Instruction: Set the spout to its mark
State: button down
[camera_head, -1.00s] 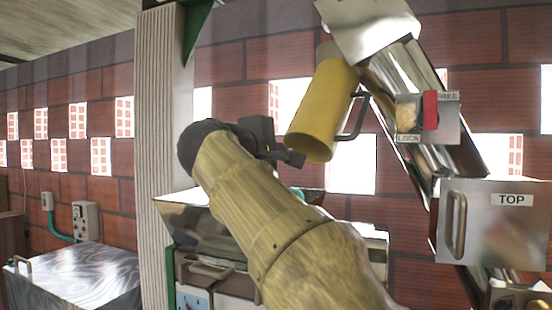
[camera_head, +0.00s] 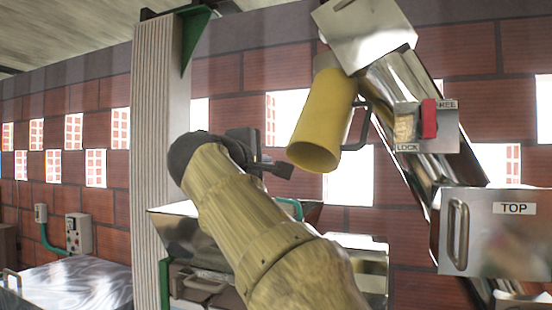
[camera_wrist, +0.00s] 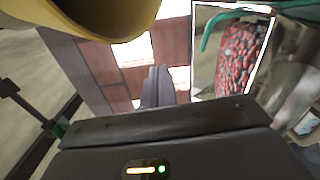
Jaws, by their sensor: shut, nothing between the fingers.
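The yellow spout (camera_head: 325,120) hangs from the top of the inclined metal chute, its open mouth tilted down to the left. A dark handle (camera_head: 362,125) sticks out on its right side. A red lever (camera_head: 429,118) on the lock plate (camera_head: 447,130) stands at the FREE end, away from LOCK. My gripper (camera_head: 283,170) is shut and empty, just left of and below the spout's mouth, apart from it. In the wrist view the spout (camera_wrist: 100,15) fills the top left, and my gripper's fingers (camera_wrist: 157,85) are together. I cannot make out a mark for the spout.
A metal hopper (camera_head: 180,228) stands below the spout; red fruit (camera_wrist: 240,55) shows inside it in the wrist view. The inclined chute (camera_head: 395,80) and a TOP panel with a handle (camera_head: 500,232) stand at right. A ribbed pillar (camera_head: 158,130) rises left of my arm.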

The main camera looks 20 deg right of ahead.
jog(key=b+v, duration=0.4)
jog(key=v, duration=0.6)
jog(key=w+d+f+g+y+b, duration=0.1)
jog(key=w+f+g+y, duration=0.25)
jog(key=f, duration=1.45)
jog(key=w+f+g+y+b, duration=0.2)
jog(key=w+f+y, duration=0.15)
jog(key=f, duration=1.45)
jog(key=s+d+f+m+g+y+b, duration=0.1)
jog(key=s+f+m, duration=0.3)
jog(key=f, duration=0.7)
jog(key=s+d+f+m+g+y+b, duration=0.1)
jog(key=s+d+f+m+g, duration=0.2)
jog(key=s+f, duration=0.6)
jog(key=s+d+f+m+g+y, duration=0.1)
jog(key=s+f+m, duration=0.3)
jog(key=f, duration=0.9)
jog(key=shift+s+d+m+g+b, duration=0.4)
jog(key=shift+s+d+g, duration=0.25)
jog(key=shift+s, duration=0.5)
jog(key=c, duration=2.1)
grip_release()
